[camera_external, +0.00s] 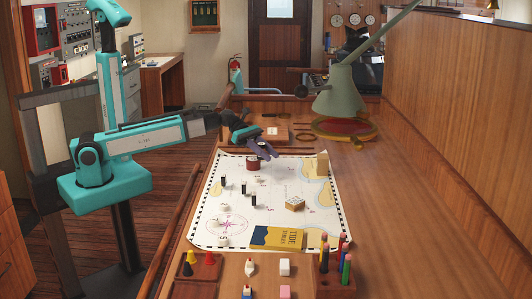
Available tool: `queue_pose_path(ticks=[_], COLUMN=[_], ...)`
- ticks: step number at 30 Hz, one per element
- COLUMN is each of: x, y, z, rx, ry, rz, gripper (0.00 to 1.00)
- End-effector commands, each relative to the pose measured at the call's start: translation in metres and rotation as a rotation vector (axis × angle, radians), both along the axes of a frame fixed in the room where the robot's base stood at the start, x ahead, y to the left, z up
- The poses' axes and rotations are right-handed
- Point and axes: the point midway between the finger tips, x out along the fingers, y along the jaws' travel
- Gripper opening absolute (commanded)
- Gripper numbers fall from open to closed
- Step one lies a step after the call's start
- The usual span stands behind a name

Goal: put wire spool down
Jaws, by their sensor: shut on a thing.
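My gripper (263,152) is at the far end of the chart, with its dark fingers pointing down. It is shut on a small dark red spool (253,164), which I take to be the wire spool. The fingers hide part of the spool's top. The spool is at or just above the far part of the white chart (275,185). I cannot tell whether it touches the chart.
Several small black-and-white pieces (243,188) stand on the chart. A wooden die-like block (295,204), a tan block (321,165) and a tide tables book (277,238) are also there. A pencil holder (334,284) stands in front. A green lamp (343,90) stands behind.

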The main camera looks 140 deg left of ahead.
Motion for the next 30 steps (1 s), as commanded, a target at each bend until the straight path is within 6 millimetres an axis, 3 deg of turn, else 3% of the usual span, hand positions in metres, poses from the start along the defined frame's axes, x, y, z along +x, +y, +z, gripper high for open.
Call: queue_pose_path(ticks=[3,12,30], x=[0.002,0.017,0.027], y=[-0.027,-0.071,-0.075], z=[-0.006,-0.016,-0.017], rx=[0.004,0.012,0.012], ry=[0.000,0.000,0.000], rz=[-0.011,-0.060,-0.075], gripper=[0.05,0.05,0.05])
